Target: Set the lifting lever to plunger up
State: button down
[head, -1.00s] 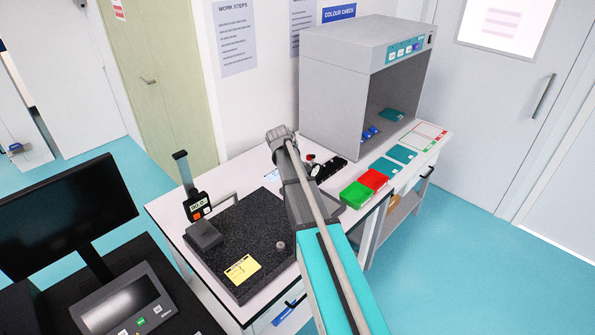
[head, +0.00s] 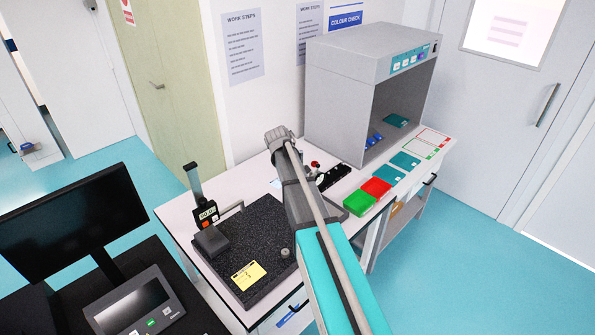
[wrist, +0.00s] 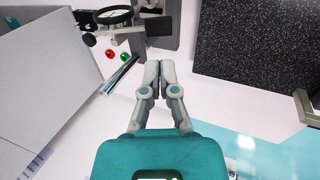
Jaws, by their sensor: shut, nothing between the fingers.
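A gauge (head: 207,214) with a lit display and an orange button stands on an upright column at the back left of the black granite plate (head: 262,228). A thin grey bar (head: 232,209) shows beside the gauge; I cannot tell whether it is the lifting lever, nor its position. The granite plate also shows in the wrist view (wrist: 255,45). My gripper (wrist: 153,66) is shut and empty, above the white bench top, left of the plate in that view. In the head view my arm hides the gripper tips and part of the bench.
A black ring fixture (wrist: 113,15) and red (wrist: 110,54) and green knobs (wrist: 125,57) lie close ahead of the fingers. Green (head: 359,202) and red trays (head: 376,188) and a grey cabinet (head: 345,75) stand at right.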

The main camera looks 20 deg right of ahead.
jog(key=p+v, duration=0.6)
jog(key=v, duration=0.1)
jog(key=shift+s+a+r, duration=0.15)
jog(key=shift+a+r, duration=0.05)
jog(key=shift+a, duration=0.2)
dwell(0.5)
jog(key=s+a+f+m+y+b, duration=0.1)
jog(key=s+a+f+b, duration=0.2)
jog(key=s, duration=0.5)
jog(key=s+a+f+m+g+y+b, duration=0.1)
jog(key=s+a+f+b, duration=0.3)
jog(key=s, duration=0.4)
jog(key=s+a+f+m+y+b, duration=0.2)
jog(key=s+a+f, duration=0.3)
jog(key=s, duration=0.3)
jog(key=shift+s+a+m+g+b, duration=0.2)
jog(key=shift+a+m+g+b, duration=0.15)
jog(key=shift+b, duration=0.4)
